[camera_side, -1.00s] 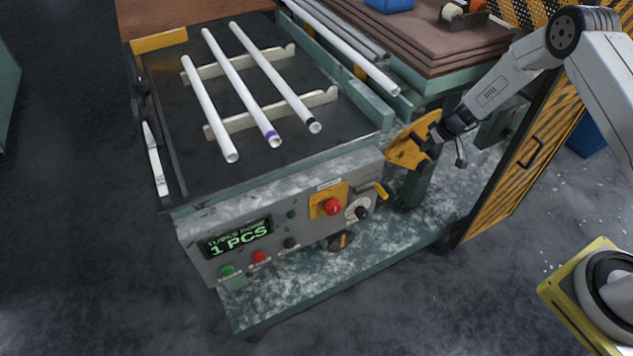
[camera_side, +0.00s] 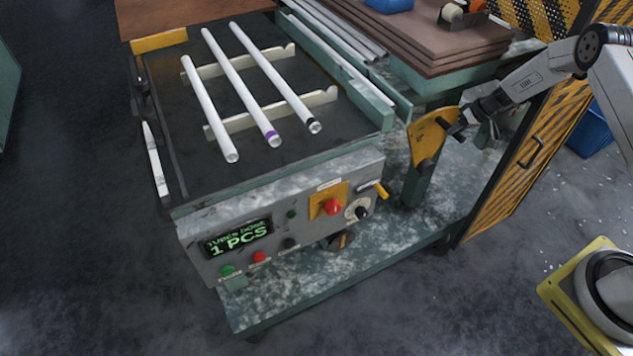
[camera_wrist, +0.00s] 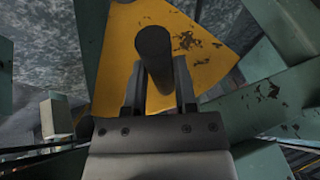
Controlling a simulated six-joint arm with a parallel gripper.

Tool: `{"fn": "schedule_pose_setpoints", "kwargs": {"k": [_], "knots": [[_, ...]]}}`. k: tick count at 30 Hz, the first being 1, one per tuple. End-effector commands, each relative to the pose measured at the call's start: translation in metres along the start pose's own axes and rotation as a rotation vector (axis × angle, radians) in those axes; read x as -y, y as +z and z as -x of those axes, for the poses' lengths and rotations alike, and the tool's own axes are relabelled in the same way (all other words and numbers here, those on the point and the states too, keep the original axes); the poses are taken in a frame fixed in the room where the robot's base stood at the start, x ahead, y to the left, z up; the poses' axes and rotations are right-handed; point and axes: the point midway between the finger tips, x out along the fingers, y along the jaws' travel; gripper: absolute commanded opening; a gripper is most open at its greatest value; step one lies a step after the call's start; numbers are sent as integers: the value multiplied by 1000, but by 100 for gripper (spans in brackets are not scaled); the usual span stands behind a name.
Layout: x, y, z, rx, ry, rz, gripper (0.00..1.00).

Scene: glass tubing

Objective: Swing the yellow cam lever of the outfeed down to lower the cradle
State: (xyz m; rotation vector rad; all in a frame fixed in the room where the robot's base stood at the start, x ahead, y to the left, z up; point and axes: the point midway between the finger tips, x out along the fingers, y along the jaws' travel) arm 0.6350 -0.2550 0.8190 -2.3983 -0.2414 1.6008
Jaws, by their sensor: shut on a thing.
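The yellow cam lever (camera_side: 428,139) is a worn yellow plate at the right end of the outfeed, standing steeply in the side view. Its dark round handle (camera_wrist: 154,55) points toward the wrist camera. My gripper (camera_side: 460,127) is shut on this handle; in the wrist view a finger lies on each side of it. A white tube (camera_side: 352,77) lies low between the green rails of the outfeed (camera_side: 400,100), partly hidden by them. The cradle under it is hidden.
Three white tubes (camera_side: 240,87) lie on the dark table to the left. The control panel (camera_side: 285,215) stands in front, with a small yellow lever (camera_side: 381,190). Brown sheets (camera_side: 430,45) are stacked behind, and a striped yellow door (camera_side: 530,150) stands at right.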

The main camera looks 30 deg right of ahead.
Motion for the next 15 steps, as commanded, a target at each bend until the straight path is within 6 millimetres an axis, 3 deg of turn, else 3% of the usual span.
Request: {"fn": "schedule_pose_setpoints", "kwargs": {"k": [9, 10, 13, 15], "knots": [[-3, -1, 1, -3, 6, 0, 0], [-3, -1, 1, -3, 6, 0, 38], [-3, 0, 1, -2, 5, 0, 70], [-2, 0, 1, -2, 4, 0, 70]]}}
